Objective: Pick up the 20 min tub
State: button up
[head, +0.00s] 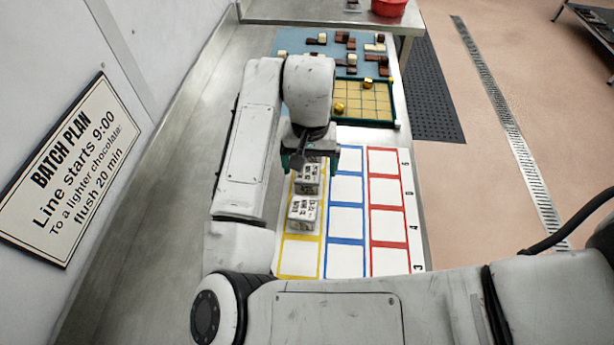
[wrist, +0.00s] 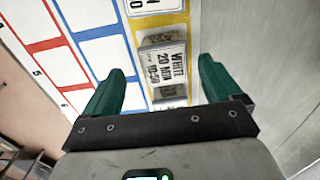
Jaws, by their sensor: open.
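The tub with a white label reading "WHITE 20 MIN 10:50" (wrist: 168,66) lies between the fingers of my gripper (wrist: 161,72) in the wrist view, apart from both. My gripper is open, with green fingers, and holds nothing. In the head view my gripper (head: 310,160) hangs over the farther tub (head: 308,177) in the yellow column, partly hiding it. A second tub (head: 302,212) stands nearer in the same column. Its label is too small to read in the head view; part of a label shows at the wrist view's top edge (wrist: 138,6).
The white board (head: 347,220) has yellow, blue and red outlined cells; the blue and red ones in view are empty. Behind it is a teal-edged yellow grid tray (head: 350,100) with gold pieces, and a blue mat (head: 292,42) with chocolate-coloured blocks. A batch plan sign (head: 70,170) hangs left.

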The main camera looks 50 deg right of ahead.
aim_at(308, 172)
jog(key=shift+w+f+p, duration=0.2)
jog(key=shift+f+p, duration=0.1)
jog(key=shift+f, duration=1)
jog(key=shift+w+f+p, duration=0.15)
jog(key=shift+f+p, duration=0.15)
jog(key=shift+f, duration=1)
jog(key=c, duration=1.1)
jog(key=shift+r, duration=0.1)
jog(key=shift+d+r, duration=0.1)
jog(key=shift+r, duration=0.3)
notch_tip(308, 172, up, 2)
jog(key=shift+r+b, duration=0.15)
jog(key=shift+b, duration=0.55)
jog(key=s+a+r, duration=0.2)
jog(key=s+r, duration=0.8)
jog(key=s, duration=0.4)
notch_tip(308, 172, up, 7)
jog(key=p, duration=0.6)
jog(key=shift+w+a+f, duration=0.1)
